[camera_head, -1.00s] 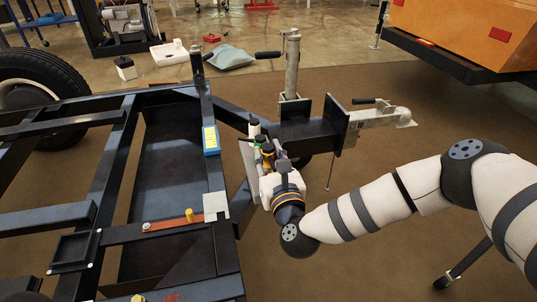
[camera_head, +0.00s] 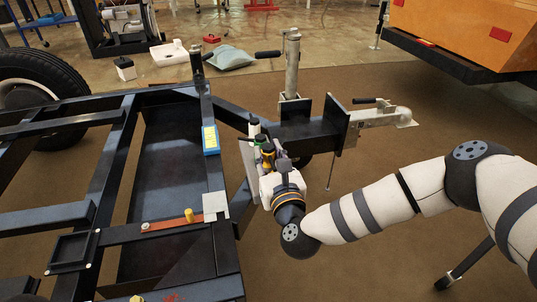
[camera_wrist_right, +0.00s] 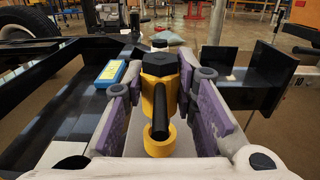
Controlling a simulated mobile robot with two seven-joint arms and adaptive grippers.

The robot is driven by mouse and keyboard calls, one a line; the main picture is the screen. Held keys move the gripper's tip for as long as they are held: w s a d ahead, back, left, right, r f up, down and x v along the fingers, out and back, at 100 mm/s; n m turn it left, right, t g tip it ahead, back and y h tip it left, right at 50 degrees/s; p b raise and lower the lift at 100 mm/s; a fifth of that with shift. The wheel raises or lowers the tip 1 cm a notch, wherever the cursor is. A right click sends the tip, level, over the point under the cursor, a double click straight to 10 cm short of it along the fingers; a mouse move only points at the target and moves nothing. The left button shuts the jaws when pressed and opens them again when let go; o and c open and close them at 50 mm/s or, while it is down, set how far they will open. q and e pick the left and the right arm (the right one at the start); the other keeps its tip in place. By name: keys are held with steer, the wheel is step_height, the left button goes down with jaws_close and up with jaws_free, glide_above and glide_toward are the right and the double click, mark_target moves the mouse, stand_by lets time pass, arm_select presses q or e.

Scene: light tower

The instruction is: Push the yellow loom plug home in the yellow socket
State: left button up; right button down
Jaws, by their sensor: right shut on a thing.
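The yellow loom plug (camera_wrist_right: 158,92) has a yellow body, a black six-sided part and a black lead with a yellow ring. In the right wrist view it sits between the purple pads of my right gripper (camera_wrist_right: 160,100), which is shut on it. In the head view my right gripper (camera_head: 270,168) is beside the grey plate (camera_head: 249,160) at the trailer frame, with the yellow plug (camera_head: 267,150) at its fingers. The yellow socket cannot be made out, so how deep the plug sits cannot be told. My left gripper is out of view.
A white-topped part (camera_head: 254,126) and a green-topped part (camera_head: 259,139) stand close behind the plug. The dark drawbar and its coupling (camera_head: 385,116) lie beyond. A blue and yellow box (camera_head: 210,140) lies on the frame rail.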

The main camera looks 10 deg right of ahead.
mark_target(270, 168)
steer(key=shift+f+b, duration=1.1)
steer(key=shift+f, duration=0.45)
steer(key=c, duration=1.2)
jaws_free()
